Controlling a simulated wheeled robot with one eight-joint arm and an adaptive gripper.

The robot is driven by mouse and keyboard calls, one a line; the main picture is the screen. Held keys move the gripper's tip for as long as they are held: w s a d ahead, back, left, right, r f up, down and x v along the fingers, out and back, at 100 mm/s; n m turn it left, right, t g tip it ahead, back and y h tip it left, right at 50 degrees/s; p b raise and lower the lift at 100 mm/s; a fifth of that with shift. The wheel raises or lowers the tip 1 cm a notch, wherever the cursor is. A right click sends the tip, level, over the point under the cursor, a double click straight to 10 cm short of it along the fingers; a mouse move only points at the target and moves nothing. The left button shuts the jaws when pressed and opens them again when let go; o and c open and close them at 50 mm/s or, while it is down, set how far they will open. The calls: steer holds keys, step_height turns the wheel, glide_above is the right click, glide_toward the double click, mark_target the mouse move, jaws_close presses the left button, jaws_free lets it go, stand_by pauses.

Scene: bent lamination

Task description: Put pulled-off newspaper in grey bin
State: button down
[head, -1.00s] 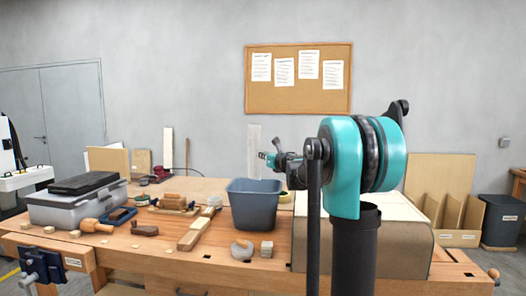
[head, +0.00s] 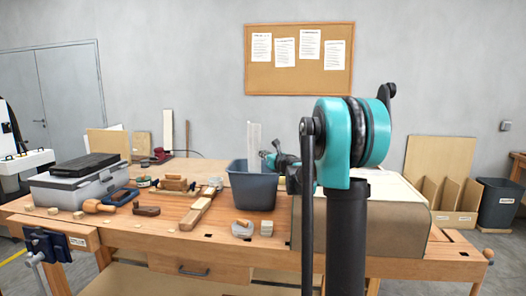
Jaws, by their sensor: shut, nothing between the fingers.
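The grey bin (head: 254,192) stands on the workbench near its middle, left of my arm. A thin pale upright strip (head: 254,137), apparently the newspaper, rises above the bin, and its lower end shows at the bin's opening. My gripper (head: 265,155) is small in view, at the strip's right edge and above the bin's right rim. It is shut, with nothing held between its fingers. Whether it touches the strip I cannot tell. The bin's inside is mostly hidden by its front wall.
A large beige block (head: 370,224) with a pale top sits on the bench (head: 225,258) right of the bin, partly behind my arm. Wooden pieces (head: 196,215), a grey toolbox (head: 80,192) and hand tools fill the left side. A dark floor bin (head: 497,205) stands far right.

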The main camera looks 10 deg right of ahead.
steer(key=shift+f, duration=0.2)
steer(key=c, duration=2.3)
jaws_free()
steer(key=o, duration=0.7)
steer(key=shift+c, duration=0.2)
steer(key=v, duration=1.2)
